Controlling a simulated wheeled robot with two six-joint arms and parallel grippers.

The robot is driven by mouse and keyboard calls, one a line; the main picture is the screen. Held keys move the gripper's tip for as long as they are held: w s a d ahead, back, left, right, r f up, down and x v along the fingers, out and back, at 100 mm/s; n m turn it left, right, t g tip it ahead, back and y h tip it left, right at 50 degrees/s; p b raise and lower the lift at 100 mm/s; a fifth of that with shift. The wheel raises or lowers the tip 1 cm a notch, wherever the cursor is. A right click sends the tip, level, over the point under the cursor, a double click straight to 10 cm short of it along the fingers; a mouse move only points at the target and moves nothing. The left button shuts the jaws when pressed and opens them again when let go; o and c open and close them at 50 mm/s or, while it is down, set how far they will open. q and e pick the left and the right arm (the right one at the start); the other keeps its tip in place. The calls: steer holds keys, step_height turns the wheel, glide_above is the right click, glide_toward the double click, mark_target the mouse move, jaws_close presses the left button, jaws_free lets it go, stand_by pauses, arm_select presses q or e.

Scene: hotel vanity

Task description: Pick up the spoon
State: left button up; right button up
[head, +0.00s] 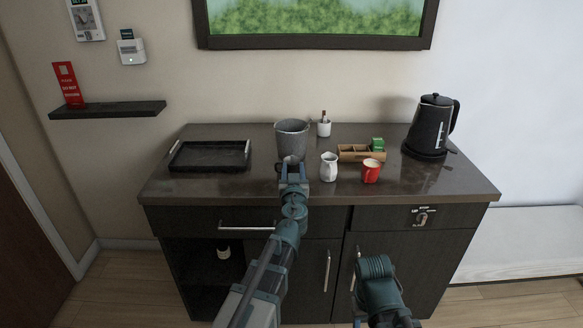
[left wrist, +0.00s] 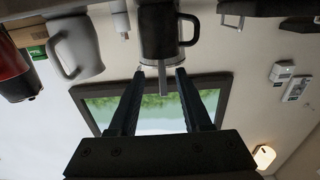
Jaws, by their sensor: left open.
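The spoon (left wrist: 162,76) seems to be the thin pale metal strip that sticks out of a dark mug (left wrist: 158,38) with a side handle in the left wrist view, which is upside down. My left gripper (left wrist: 160,78) is open, its two dark fingers on either side of the strip. Contact cannot be told. In the head view my left gripper (head: 292,164) is in front of the grey bucket, largely hiding the mug and spoon. My right arm hangs low before the cabinet; its gripper (head: 356,278) shows poorly.
The front left is clear.

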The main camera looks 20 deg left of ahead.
mark_target(292, 162)
arm_select(q)
steer(key=x, duration=0.4)
steer(key=shift+w+a+f, duration=0.15)
steer(key=shift+w+a, duration=0.05)
steer(key=shift+w, duration=0.1)
steer(key=shift+s, duration=0.1)
jaws_close()
